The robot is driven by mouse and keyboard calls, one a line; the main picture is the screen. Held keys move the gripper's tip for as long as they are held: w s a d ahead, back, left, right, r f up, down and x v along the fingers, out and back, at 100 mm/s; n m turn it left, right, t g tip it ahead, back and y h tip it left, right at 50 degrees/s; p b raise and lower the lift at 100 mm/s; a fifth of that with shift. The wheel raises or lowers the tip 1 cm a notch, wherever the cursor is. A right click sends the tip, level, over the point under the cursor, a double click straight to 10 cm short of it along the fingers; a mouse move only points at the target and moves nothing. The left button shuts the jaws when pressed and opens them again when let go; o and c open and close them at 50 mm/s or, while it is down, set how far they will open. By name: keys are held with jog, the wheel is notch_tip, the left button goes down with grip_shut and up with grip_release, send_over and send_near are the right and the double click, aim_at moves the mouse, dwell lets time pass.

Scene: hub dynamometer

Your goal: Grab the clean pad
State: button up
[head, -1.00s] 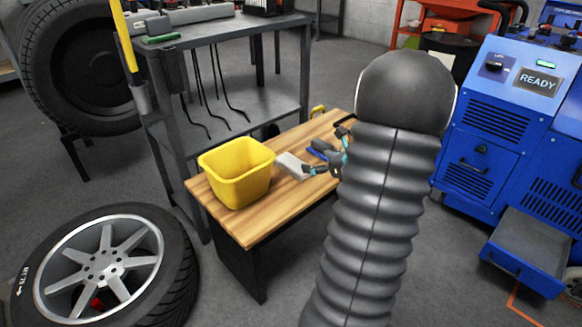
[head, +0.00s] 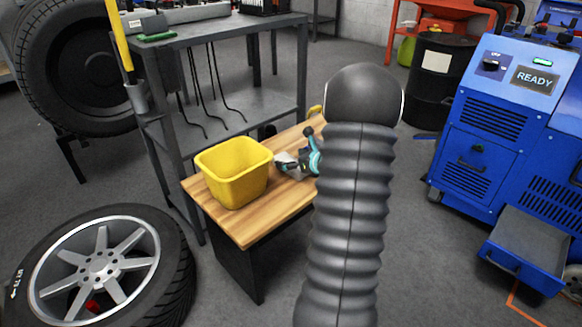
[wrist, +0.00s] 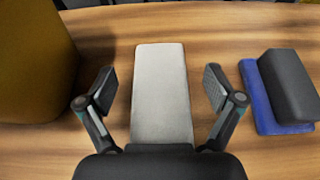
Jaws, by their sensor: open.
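The clean pad is a light grey-white block (wrist: 161,92) on the wooden table, seen in the middle of the wrist view. My gripper (wrist: 160,88) is open, with one finger on each side of the pad and a gap to it on both sides. In the head view my gripper (head: 297,166) is over the table to the right of the yellow bin, and it mostly hides the pad. Whether the fingers are down at the pad's height is hard to tell.
The yellow bin (head: 234,172) stands on the table (head: 250,226) left of the pad; its side fills the left of the wrist view. A dark block (wrist: 290,84) lies on a blue piece (wrist: 262,108) to the right. A grey shelf (head: 225,105) stands behind the table.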

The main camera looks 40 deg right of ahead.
jog(key=shift+x, duration=1.25)
jog(key=c, duration=1.2)
jog(key=shift+r, duration=0.1)
jog(key=shift+c, duration=0.2)
jog(key=shift+r, duration=0.1)
